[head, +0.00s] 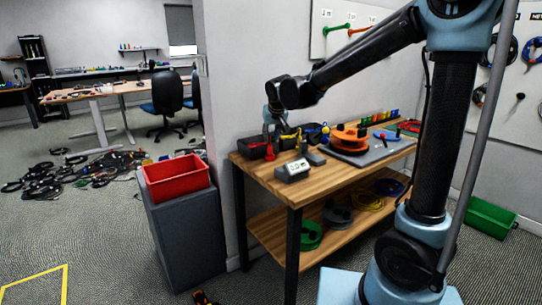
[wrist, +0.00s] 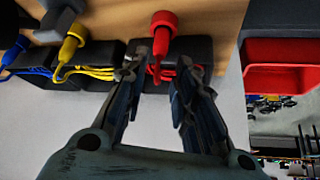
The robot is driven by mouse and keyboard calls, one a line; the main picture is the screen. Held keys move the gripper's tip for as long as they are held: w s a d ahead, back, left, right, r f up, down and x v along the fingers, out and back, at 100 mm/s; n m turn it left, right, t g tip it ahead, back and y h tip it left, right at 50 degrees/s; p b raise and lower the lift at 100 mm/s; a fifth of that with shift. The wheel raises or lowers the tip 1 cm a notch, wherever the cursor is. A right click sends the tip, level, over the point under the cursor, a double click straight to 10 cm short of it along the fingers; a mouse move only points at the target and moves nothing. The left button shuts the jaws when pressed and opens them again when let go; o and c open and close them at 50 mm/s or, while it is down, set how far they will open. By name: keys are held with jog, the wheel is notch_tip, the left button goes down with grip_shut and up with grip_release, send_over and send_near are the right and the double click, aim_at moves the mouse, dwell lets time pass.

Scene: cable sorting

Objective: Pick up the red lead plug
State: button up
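The red lead plug (wrist: 163,24) shows at the top centre of the wrist view, with a round head and a narrower red stem. Its red cable (wrist: 161,71) lies coiled in a black bin (wrist: 204,52) behind it. In the head view the red plug (head: 269,152) stands near the left end of the workbench. My gripper (wrist: 160,66) is open and empty, its two fingertips apart on either side of the red stem and cable in the wrist view. In the head view my gripper (head: 273,120) hangs just above the plug; contact cannot be told.
Yellow (wrist: 72,42) and blue (wrist: 16,50) plugs with cables are beside the red one. A grey box (head: 292,171) and an orange reel (head: 350,138) sit on the wooden workbench (head: 334,176). A red bin (head: 176,179) tops the grey cabinet (head: 188,240) at the left.

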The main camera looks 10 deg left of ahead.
aim_at(270, 145)
jog(key=shift+x, duration=3.15)
jog(key=shift+s+d+f, duration=0.15)
jog(key=shift+d, duration=0.05)
grip_shut()
